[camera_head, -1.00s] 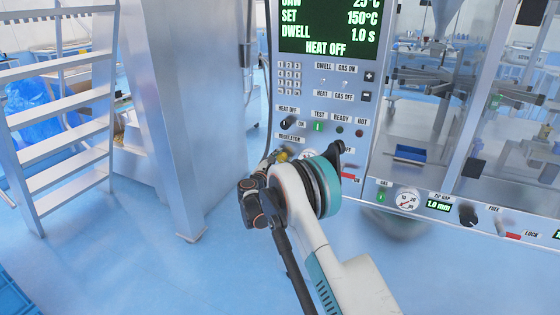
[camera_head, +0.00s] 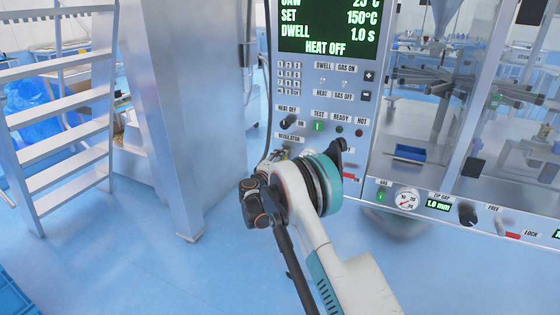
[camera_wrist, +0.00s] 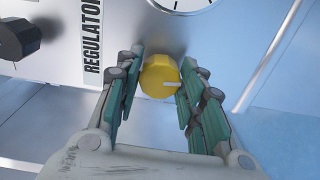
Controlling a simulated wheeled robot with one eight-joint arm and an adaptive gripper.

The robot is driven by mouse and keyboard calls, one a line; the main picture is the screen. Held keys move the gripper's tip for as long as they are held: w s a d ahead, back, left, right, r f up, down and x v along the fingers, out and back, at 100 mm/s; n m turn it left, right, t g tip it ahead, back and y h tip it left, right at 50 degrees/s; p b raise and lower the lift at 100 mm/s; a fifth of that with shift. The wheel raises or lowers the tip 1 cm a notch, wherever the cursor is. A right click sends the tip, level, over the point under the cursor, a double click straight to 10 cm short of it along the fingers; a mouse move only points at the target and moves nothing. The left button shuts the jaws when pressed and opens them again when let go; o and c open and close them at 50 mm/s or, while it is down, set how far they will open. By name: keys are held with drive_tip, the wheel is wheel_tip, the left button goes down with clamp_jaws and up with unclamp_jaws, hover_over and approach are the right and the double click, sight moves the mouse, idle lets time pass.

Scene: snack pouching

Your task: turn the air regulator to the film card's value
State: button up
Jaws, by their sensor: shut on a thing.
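The yellow regulator knob (camera_wrist: 157,76) sits on the metal panel in the wrist view, with a pale pointer line toward the right of the picture. My gripper (camera_wrist: 161,68) has its teal-padded fingers on both sides of the knob, shut on it. In the head view my gripper (camera_head: 276,156) is at the panel just below the REGULATOR label (camera_head: 289,138), and my arm hides much of that area. A round gauge (camera_wrist: 184,5) is cut off at the top edge of the wrist view, so its reading cannot be told. I cannot make out a film card.
A black knob (camera_wrist: 17,39) stands left of the REGULATOR label in the wrist view. The panel's green screen (camera_head: 330,27) reads SET 150°C, DWELL 1.0 s, HEAT OFF. A steel cabinet (camera_head: 180,120) and a ladder (camera_head: 60,105) stand left.

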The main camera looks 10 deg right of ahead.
drive_tip(key=shift+f+m, duration=0.15)
drive_tip(key=shift+m, duration=3.65)
drive_tip(key=shift+f+m, duration=0.1)
drive_tip(key=shift+m, duration=3.7)
drive_tip(key=o, duration=1.1)
drive_tip(key=shift+c, duration=0.2)
drive_tip(key=shift+a, duration=0.1)
